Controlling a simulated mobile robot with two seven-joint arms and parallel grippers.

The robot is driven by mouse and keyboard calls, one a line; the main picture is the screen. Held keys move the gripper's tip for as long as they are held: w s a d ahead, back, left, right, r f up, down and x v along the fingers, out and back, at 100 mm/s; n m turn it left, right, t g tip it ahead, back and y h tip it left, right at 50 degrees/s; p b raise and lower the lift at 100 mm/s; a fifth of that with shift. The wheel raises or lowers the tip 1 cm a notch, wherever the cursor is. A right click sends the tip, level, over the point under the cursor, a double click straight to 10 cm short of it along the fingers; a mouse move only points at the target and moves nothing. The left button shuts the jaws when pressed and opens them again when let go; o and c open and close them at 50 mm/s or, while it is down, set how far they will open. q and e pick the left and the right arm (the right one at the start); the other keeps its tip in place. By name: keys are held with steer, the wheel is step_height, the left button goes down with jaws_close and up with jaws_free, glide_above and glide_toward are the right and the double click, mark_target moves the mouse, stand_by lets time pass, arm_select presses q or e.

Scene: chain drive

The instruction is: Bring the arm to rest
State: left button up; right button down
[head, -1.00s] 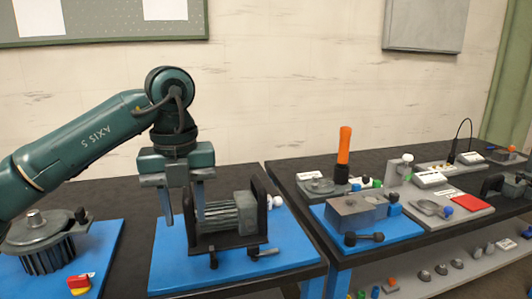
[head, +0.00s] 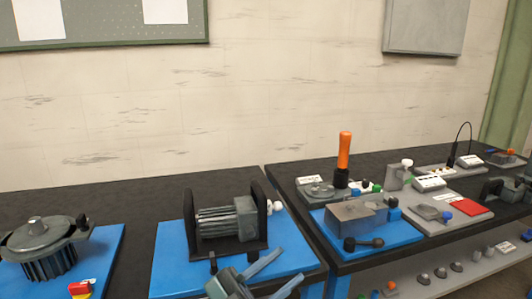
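My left gripper (head: 291,264) is low at the bottom edge of the head view, in front of the ribbed grey motor (head: 222,219) in its black bracket. Its two blue-grey fingers point up and to the right, apart, with nothing between them. The rest of my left arm is out of view below. The fingers overlap the front of the middle blue plate (head: 175,265) in the picture; I cannot tell the height between them. My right gripper is not in view.
At left a ribbed round unit (head: 46,250) stands on another blue plate beside a red and yellow switch (head: 80,289). On the right table are a grey block (head: 350,214), an orange-handled tool (head: 344,152) and a red pad (head: 466,205). The space above the tables is clear.

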arm_select(q)
steer(key=w+a+f+n+t+y, duration=0.1)
steer(key=a+f+n+t+y, duration=0.5)
steer(key=f+n+t+y, duration=0.4)
steer(key=s+a+f+n+g+y, duration=0.4)
steer(key=s+f, duration=0.3)
steer(key=f, duration=0.3)
steer(key=s+a+f+n+g+y+p, duration=0.1)
steer(key=s+a+f+n+g+y, duration=0.3)
steer(key=f, duration=0.6)
steer(key=s+a, duration=0.2)
steer(key=s, duration=0.1)
steer(key=shift+f+g+y, duration=0.2)
steer(key=shift+g+y, duration=0.2)
steer(key=shift+w, duration=0.1)
